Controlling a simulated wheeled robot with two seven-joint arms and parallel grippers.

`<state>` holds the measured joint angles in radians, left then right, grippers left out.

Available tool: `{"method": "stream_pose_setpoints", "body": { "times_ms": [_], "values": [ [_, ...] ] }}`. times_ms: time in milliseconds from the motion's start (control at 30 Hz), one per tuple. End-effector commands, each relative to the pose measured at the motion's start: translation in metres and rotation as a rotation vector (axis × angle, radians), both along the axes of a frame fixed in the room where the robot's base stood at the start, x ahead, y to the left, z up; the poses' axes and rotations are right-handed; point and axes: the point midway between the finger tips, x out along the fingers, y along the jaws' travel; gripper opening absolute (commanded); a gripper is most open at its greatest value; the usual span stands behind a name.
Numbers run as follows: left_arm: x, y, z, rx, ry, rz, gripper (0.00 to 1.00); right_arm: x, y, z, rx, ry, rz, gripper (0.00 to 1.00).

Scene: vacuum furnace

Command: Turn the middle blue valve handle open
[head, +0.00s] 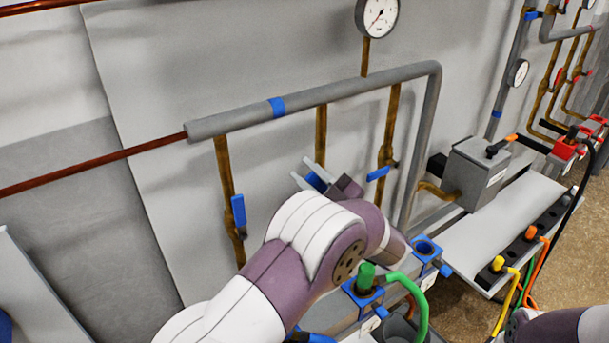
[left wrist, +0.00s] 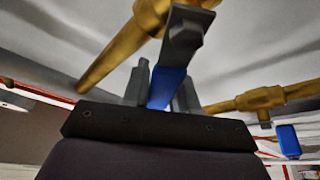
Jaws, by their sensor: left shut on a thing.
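The middle blue valve handle (head: 316,181) is on the middle brass pipe (head: 321,135), largely hidden behind my left arm. My left gripper (head: 312,182) is at this handle; its grey fingers show on either side of the blue. In the left wrist view, the blue handle (left wrist: 167,88) lies between the two fingers of the left gripper (left wrist: 163,92), which is shut on it. The grey valve end (left wrist: 186,35) and brass pipe (left wrist: 112,50) are just beyond. My right gripper is not in view.
The left blue handle (head: 238,212) lies along its pipe. The right blue handle (head: 378,173) sticks out crosswise. A grey horizontal pipe (head: 350,90) runs above. Blue fittings (head: 425,248) and a green hose (head: 415,290) are below, near my arm. A grey box (head: 475,168) stands right.

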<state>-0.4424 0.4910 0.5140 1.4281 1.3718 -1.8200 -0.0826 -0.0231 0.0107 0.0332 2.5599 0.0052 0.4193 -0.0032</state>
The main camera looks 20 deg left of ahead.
Motion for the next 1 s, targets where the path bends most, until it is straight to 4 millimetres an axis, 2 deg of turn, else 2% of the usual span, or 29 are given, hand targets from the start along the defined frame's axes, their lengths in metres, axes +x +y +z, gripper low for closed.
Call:
{"method": "stream_pose_setpoints", "body": {
  "times_ms": [167, 200, 233, 667, 767, 867, 1000],
  "values": [
    [0.0, 0.0, 0.0, -0.002, -0.003, -0.001, 0.0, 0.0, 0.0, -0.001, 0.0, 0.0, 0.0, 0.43],
    [0.0, 0.0, 0.0, -0.002, -0.003, -0.001, 0.41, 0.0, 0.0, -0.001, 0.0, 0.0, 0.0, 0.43],
    [0.0, 0.0, 0.0, -0.002, -0.003, -0.001, 0.49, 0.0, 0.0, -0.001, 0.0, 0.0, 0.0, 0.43],
    [0.0, 0.0, -0.001, -0.005, -0.007, -0.002, 0.49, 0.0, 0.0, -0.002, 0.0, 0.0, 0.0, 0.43],
    [-0.003, 0.002, -0.007, -0.044, -0.057, -0.002, 0.49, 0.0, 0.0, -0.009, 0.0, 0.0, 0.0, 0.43],
    [-0.011, 0.008, -0.02, -0.152, -0.195, -0.002, 0.49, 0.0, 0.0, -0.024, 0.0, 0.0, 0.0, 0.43],
    [-0.023, -0.028, -0.027, -0.157, -0.201, -0.007, 0.49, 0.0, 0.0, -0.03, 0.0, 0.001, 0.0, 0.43]
  ]
}}
